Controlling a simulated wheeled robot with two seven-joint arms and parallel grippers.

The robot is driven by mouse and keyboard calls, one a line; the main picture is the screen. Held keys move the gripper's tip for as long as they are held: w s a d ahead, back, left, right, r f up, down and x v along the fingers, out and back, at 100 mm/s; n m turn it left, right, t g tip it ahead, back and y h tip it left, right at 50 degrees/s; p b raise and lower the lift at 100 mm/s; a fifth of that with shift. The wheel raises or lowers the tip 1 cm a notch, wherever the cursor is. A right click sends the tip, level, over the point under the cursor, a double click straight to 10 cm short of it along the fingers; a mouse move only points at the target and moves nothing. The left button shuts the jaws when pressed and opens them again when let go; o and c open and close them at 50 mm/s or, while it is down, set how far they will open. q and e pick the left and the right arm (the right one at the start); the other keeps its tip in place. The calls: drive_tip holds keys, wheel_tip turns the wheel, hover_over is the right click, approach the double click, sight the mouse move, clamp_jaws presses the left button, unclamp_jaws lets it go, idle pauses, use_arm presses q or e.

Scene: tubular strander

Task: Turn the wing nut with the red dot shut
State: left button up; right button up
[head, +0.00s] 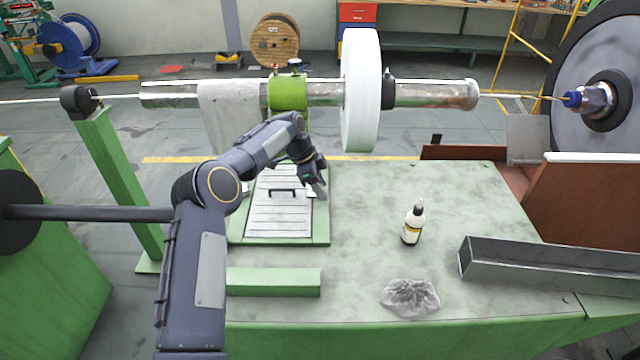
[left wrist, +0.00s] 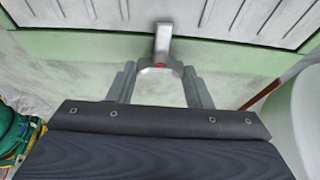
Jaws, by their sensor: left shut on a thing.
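The wing nut with the red dot (left wrist: 160,64) shows in the left wrist view, at the lower end of a short pale metal piece (left wrist: 163,40) by the edge of the slatted panel. Its grey wings spread left and right. My left gripper (left wrist: 159,74) has one finger on each side of the nut and is shut on it. In the head view my left gripper (head: 318,188) is at the right edge of the light slatted cover (head: 279,222), and the nut is too small or hidden to make out there. My right gripper is not in view.
The cover has a dark handle (head: 283,191). A tube with a white disc (head: 360,92) runs above the gripper.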

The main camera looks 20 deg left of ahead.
sight(309, 194)
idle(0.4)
use_arm(q)
drive_tip(key=o, duration=1)
drive_tip(key=shift+a+r, duration=0.2)
drive_tip(key=shift+r, duration=0.15)
drive_tip(key=b+v, duration=0.1)
drive_tip(key=v, duration=0.6)
